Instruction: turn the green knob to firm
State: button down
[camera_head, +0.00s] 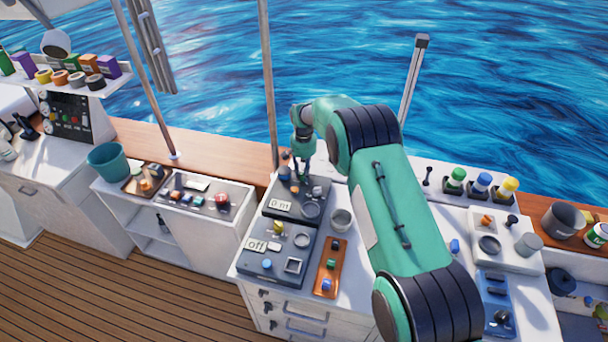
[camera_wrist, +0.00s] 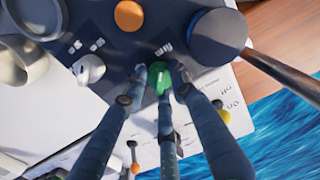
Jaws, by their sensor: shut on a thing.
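The green knob (camera_wrist: 157,74) sits on a dark panel (camera_wrist: 115,50) in the wrist view, with a pale mark on its face. My gripper (camera_wrist: 160,84) is shut on it, its dark fingers around the knob's sides. In the head view my gripper (camera_head: 304,174) reaches down onto the rear dark panel (camera_head: 282,211), which has a small display. The knob is hidden there by the fingers.
On the same panel are an orange button (camera_wrist: 129,15), a large dark round knob (camera_wrist: 217,37) and a white knob (camera_wrist: 89,69). A metal bowl (camera_head: 341,219) and an orange tray (camera_head: 341,247) stand close by. A thin pole (camera_head: 268,90) rises behind.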

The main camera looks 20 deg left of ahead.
jog(key=shift+m, duration=0.5)
jog(key=c, duration=1.4)
grip_release()
jog(key=shift+r, duration=0.15)
notch_tip(320, 180, up, 12)
